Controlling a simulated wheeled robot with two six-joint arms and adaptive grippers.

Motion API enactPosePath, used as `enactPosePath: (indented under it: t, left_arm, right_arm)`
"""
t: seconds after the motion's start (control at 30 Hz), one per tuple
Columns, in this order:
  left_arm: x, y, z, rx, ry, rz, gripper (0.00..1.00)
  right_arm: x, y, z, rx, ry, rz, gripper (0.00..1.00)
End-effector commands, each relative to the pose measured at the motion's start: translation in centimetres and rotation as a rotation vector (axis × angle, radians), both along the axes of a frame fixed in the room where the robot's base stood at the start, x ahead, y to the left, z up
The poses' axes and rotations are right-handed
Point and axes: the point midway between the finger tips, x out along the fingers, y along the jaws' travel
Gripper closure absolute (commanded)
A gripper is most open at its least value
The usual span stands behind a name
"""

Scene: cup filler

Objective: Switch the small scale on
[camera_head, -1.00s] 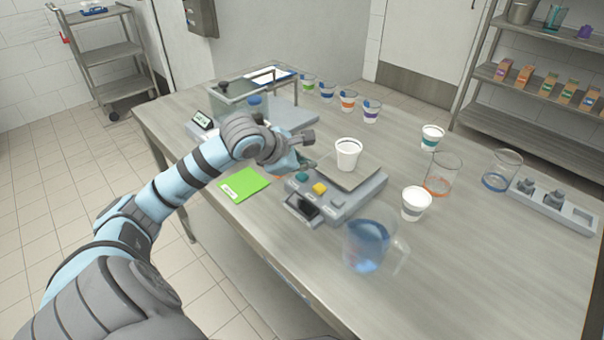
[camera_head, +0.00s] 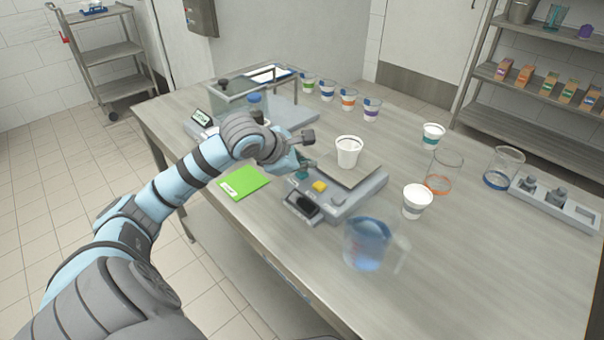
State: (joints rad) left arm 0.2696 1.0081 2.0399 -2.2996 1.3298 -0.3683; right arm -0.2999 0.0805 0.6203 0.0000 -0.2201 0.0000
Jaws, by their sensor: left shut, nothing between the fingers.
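The small scale (camera_head: 363,196) is a grey device on the table with a dark display (camera_head: 302,204) at its front. I can make out no digits on it. A yellow button (camera_head: 319,187) and a grey button sit on its panel. A white cup (camera_head: 348,152) stands on or just behind the scale's plate; I cannot tell which. My left gripper (camera_head: 303,174) is shut and empty, its tips down at the panel's left end, over the teal button. They largely hide that button, and contact is unclear. My right gripper is out of view.
A clear jug with blue liquid (camera_head: 367,244) stands in front of the scale, and a white cup (camera_head: 416,202) to its right. A green card (camera_head: 243,183) lies left. A larger glass-walled balance (camera_head: 290,117) stands behind. The table's right front is clear.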

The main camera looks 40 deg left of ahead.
Motion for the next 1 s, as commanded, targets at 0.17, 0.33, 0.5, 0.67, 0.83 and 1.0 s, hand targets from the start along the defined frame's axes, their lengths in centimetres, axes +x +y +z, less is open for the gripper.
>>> enactPosePath:
  t: [0.17,0.33,0.5,0.67,0.83,1.0]
  left_arm:
    - [-0.01,0.0,-0.19,0.0,0.0,0.0,1.0]
    - [0.0,0.0,-0.18,0.0,0.0,0.0,1.0]
    - [0.0,-0.01,-0.34,0.0,0.0,0.0,1.0]
    - [0.0,0.0,-0.53,0.0,0.0,0.0,1.0]
    - [0.0,0.0,-0.61,0.0,0.0,0.0,1.0]
    - [0.02,0.01,-0.1,0.001,-0.001,0.001,1.0]
  right_arm:
    - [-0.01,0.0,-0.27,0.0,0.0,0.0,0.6]
    - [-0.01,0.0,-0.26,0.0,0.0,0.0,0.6]
    - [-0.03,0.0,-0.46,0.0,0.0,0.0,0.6]
    - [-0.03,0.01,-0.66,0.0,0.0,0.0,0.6]
    - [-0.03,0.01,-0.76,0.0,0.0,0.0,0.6]
    - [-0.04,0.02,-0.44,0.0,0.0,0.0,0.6]
